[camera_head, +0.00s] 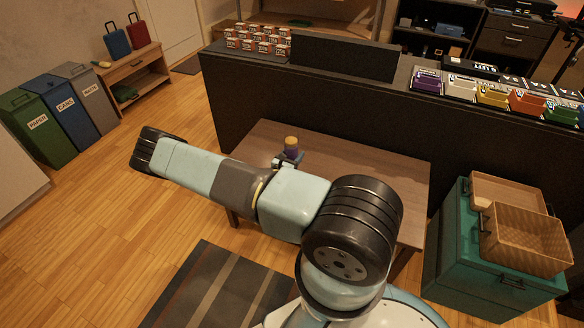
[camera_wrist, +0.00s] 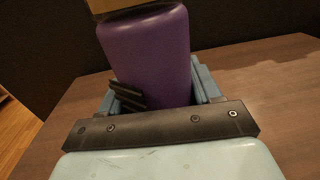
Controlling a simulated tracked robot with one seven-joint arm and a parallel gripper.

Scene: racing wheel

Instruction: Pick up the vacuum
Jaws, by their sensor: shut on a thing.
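The vacuum (camera_wrist: 150,55) looks like a purple, rounded bottle-shaped body with a tan-orange top. It fills the upper middle of the wrist view and leans slightly left in that picture. In the head view the vacuum (camera_head: 291,143) shows small, beyond my arm, over the brown table (camera_head: 348,158). My gripper (camera_wrist: 162,88) is shut on the purple body, with a finger on each side. In the head view my gripper (camera_head: 288,160) is partly hidden by my arm. The vacuum's lower end is hidden, so I cannot tell whether it touches the table.
A long dark counter (camera_head: 235,98) stands behind the table, with small boxes (camera_head: 258,40) and coloured trays (camera_head: 492,98) on it. A green chest (camera_head: 460,262) with wicker baskets (camera_head: 525,240) is at right. Recycling bins (camera_head: 40,122) stand at left. Wooden floor (camera_head: 130,215) is clear at left.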

